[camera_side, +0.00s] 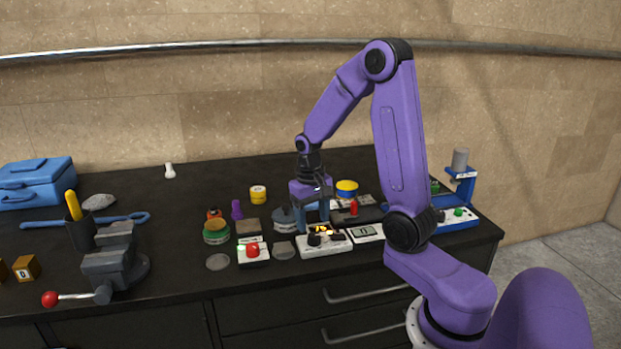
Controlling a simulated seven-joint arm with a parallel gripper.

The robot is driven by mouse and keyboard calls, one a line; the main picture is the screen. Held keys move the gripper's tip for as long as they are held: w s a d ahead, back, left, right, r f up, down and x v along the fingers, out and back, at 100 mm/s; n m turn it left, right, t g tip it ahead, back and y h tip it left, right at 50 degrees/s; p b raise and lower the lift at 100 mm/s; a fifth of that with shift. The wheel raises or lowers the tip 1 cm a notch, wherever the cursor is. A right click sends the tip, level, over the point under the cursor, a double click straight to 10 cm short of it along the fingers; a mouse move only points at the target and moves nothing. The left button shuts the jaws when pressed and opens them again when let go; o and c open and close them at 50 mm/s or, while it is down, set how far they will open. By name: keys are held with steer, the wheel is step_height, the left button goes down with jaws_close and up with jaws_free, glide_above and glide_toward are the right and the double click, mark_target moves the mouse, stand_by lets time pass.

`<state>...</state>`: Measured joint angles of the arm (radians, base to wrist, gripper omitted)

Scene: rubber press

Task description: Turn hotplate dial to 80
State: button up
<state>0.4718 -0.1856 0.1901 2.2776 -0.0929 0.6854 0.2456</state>
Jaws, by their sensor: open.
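The hotplate appears to be the white box (327,249) near the middle of the bench. It has a small glowing yellow-orange patch (321,229) on top. A black round knob (314,240), likely the dial, sits on its front left; its markings are too small to read. My gripper (312,219) points down just above and behind the box, with its blue fingers apart. It appears empty and apart from the knob. The fingers partly hide the back of the box.
A white unit with a display (365,233) stands close on the right. A blue press (462,190) is at the right end, a grey vice (112,262) at the left.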

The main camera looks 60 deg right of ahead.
mark_target(310, 237)
step_height(310, 237, up, 12)
steer(key=shift+w+a+r, duration=0.15)
steer(key=shift+a+r, duration=0.1)
steer(key=shift+a, duration=0.1)
stand_by(0.4)
